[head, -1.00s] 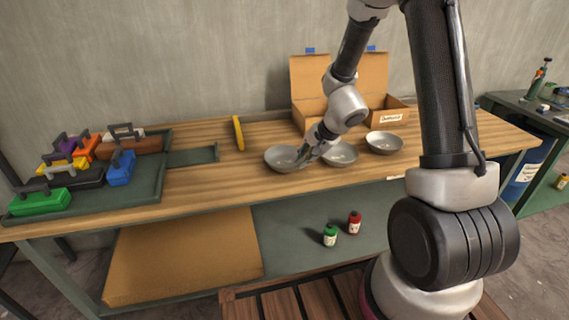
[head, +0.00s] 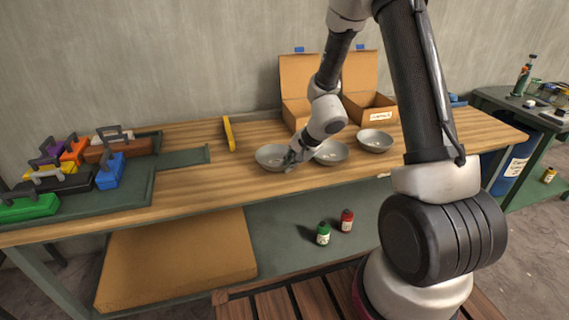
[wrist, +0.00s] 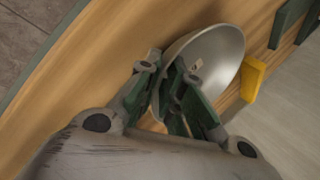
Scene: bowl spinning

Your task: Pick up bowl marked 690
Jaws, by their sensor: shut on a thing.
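Three grey metal bowls stand in a row on the wooden bench. My gripper (head: 292,159) is at the right rim of the left bowl (head: 268,155), and its fingers are shut on that rim. In the wrist view the fingers (wrist: 172,92) straddle the near wall of this bowl (wrist: 222,55). A small pale label (wrist: 196,65) shows on its inner wall, but its number is too small to read. The middle bowl (head: 332,151) is just right of my gripper, and the right bowl (head: 375,140) is farther right. No number is legible on them.
An open cardboard box (head: 376,108) stands behind the bowls. A yellow object (head: 229,134) lies behind and left of the held bowl, and also shows in the wrist view (wrist: 253,79). Several coloured toolboxes (head: 110,170) stand at the left. Bare bench (head: 205,190) lies in front.

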